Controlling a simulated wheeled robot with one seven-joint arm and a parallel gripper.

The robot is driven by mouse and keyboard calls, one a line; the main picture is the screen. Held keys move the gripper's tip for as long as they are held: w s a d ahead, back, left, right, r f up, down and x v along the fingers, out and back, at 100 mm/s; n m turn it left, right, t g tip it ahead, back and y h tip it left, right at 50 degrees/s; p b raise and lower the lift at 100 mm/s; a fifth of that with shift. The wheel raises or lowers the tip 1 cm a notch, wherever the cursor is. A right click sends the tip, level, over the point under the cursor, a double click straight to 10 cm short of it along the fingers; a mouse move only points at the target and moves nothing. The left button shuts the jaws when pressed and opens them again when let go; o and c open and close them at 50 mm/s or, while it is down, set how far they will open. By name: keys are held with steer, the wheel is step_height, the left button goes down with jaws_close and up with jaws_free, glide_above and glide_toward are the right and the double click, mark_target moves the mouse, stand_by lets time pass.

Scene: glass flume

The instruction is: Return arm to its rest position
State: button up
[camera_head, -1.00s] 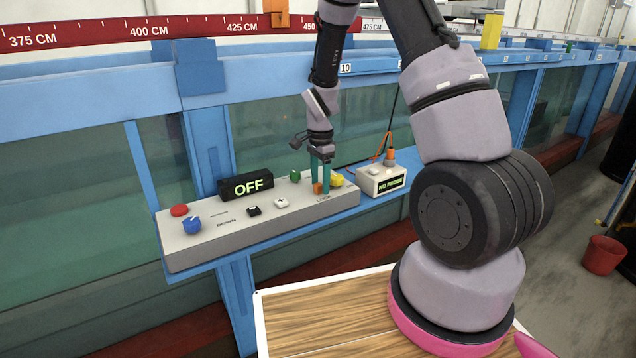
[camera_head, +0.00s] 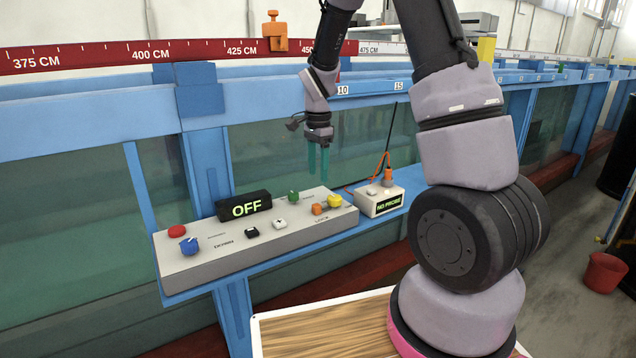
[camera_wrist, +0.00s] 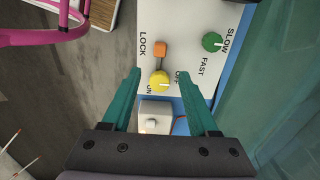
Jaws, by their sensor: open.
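My gripper (camera_head: 318,160) hangs above the right end of the grey control box, fingers pointing down, open and empty. It touches nothing. In the wrist view, the teal fingers of my gripper (camera_wrist: 160,95) stand apart, with the yellow knob (camera_wrist: 159,80) and the orange switch (camera_wrist: 160,50) of the box seen between and beyond them. The head view shows the orange switch (camera_head: 317,209) by the LOCK label and the yellow knob (camera_head: 335,201) beside it. My arm reaches over from the wooden-topped base at the right.
The control box (camera_head: 210,262) has an OFF display (camera_head: 247,206), a red button (camera_head: 177,231) and a blue knob (camera_head: 188,246). A NO PROBE box (camera_head: 376,207) with an orange cable stands to its right. The blue flume frame (camera_head: 90,130) and glass lie behind. A red bucket (camera_head: 604,271) stands on the floor.

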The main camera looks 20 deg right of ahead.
steer(key=shift+r, duration=0.25)
steer(key=s+d+r+n+t+y, duration=0.1)
steer(key=s+r+n+t, duration=0.1)
steer(key=s+r, duration=0.45)
steer(key=s+d+r+n+t+y, duration=0.1)
steer(key=s+r+n, duration=0.15)
steer(key=r, duration=0.75)
steer(key=s+d+r+n+t, duration=0.1)
steer(key=s+r+n+t, duration=0.3)
steer(key=s, duration=1)
step_height(320, 180, up, 4)
steer(key=shift+s+d+f+n, duration=0.2)
steer(key=shift+d+f+n, duration=0.05)
steer(key=shift+n, duration=0.6)
stand_by(0.5)
